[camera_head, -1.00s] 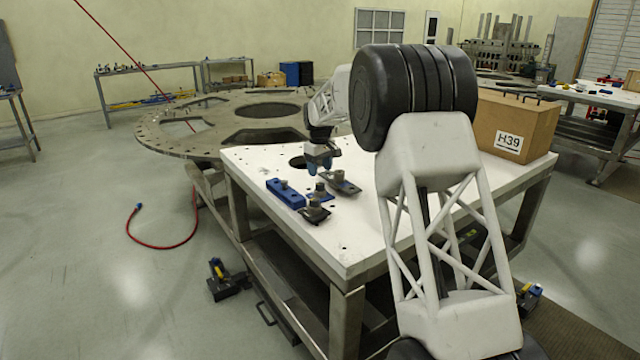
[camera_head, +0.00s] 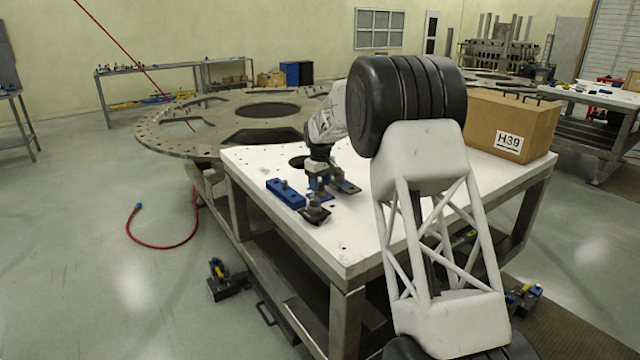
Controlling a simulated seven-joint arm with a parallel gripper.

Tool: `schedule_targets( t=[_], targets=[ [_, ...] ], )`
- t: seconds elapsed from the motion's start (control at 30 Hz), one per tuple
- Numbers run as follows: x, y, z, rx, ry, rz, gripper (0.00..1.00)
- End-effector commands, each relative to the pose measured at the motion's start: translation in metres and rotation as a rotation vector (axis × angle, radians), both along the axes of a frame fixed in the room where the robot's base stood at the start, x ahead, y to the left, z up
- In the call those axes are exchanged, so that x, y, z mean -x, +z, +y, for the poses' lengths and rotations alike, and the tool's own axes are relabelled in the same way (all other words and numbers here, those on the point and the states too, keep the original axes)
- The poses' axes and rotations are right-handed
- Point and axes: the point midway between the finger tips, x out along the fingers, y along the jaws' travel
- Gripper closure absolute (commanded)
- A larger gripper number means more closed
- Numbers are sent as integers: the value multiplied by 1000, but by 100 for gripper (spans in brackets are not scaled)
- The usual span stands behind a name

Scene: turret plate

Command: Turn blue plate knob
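The small blue plate (camera_head: 320,197) lies flat on the white table top. Its knob is mostly hidden by my gripper (camera_head: 319,185).
A long blue block (camera_head: 286,193) with a knob sits just left of the plate. A dark clamp-like fixture (camera_head: 314,212) lies in front, and another dark plate (camera_head: 346,187) lies close on the right. A cardboard box (camera_head: 511,125) marked H39 stands at the table's right. The table's front is clear.

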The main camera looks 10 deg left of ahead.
Motion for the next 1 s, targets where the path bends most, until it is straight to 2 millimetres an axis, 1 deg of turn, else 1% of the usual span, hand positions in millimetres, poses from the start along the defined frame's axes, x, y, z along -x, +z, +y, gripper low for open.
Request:
schedule_targets(
  t=[0.03, 0.2, 0.23, 0.27, 0.47, 0.67, 0.87, 1.0],
  targets=[
    [0, 0, 0, 0, 0, 0, 56],
    [0, 0, 0, 0, 0, 0, 82],
    [0, 0, 0, 0, 0, 0, 86],
    [0, 0, 0, 0, 0, 0, 89],
    [0, 0, 0, 0, -9, 0, 89],
    [0, 0, 0, 0, -56, 0, 89],
    [0, 0, 0, 0, -161, 0, 89],
    [0, 0, 0, 0, -268, 0, 89]
  ],
)
